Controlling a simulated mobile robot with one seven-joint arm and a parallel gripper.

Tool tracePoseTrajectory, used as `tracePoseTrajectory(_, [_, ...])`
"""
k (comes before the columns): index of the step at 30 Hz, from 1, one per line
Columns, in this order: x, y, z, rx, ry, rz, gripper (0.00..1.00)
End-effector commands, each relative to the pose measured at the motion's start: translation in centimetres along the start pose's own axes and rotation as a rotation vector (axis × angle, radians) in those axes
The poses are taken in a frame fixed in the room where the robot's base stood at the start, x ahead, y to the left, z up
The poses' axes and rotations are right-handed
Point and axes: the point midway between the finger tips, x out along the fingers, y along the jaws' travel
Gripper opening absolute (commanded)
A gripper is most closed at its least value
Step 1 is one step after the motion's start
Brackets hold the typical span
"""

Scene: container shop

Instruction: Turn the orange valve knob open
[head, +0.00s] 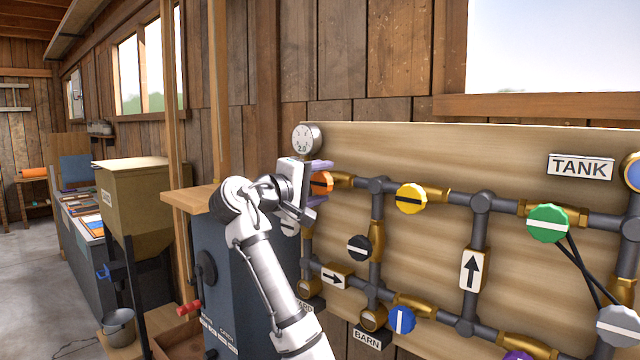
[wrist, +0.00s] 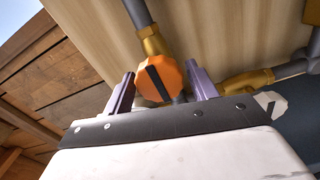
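The orange valve knob (head: 321,182) is on the upper pipe at the left end of the wooden panel, partly hidden by my gripper in the head view. In the wrist view the orange knob (wrist: 160,79) has a dark bar across its face and sits on a brass valve body. My gripper (wrist: 162,88) is open, with one purple finger on each side of the knob. Gaps show between the fingers and the knob, so it is not clasped. My gripper (head: 318,182) also shows in the head view, reaching the knob from the left.
A yellow knob (head: 411,198), a black knob (head: 359,248), a green knob (head: 547,223) and a blue knob (head: 402,320) are on neighbouring pipes. A gauge (head: 307,139) stands above the orange knob. A blue cabinet (head: 235,275) stands close to the left of the panel.

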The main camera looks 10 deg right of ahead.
Motion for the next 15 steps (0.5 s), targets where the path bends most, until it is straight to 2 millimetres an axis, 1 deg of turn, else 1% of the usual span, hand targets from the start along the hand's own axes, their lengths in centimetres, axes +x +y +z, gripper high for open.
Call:
tracePoseTrajectory(1, [0.0,0.0,0.0,0.001,0.0,0.0,0.64])
tracePoseTrajectory(2, [0.0,0.0,0.0,0.001,0.0,0.0,0.66])
tracePoseTrajectory(11, [-0.1,-0.1,0.0,0.002,-0.001,-0.001,0.66])
tracePoseTrajectory(14, [-1.0,-0.2,0.0,0.002,0.0,-0.001,0.66])
tracePoseTrajectory(15, [-1.6,-0.2,0.0,0.003,0.001,0.001,0.66])
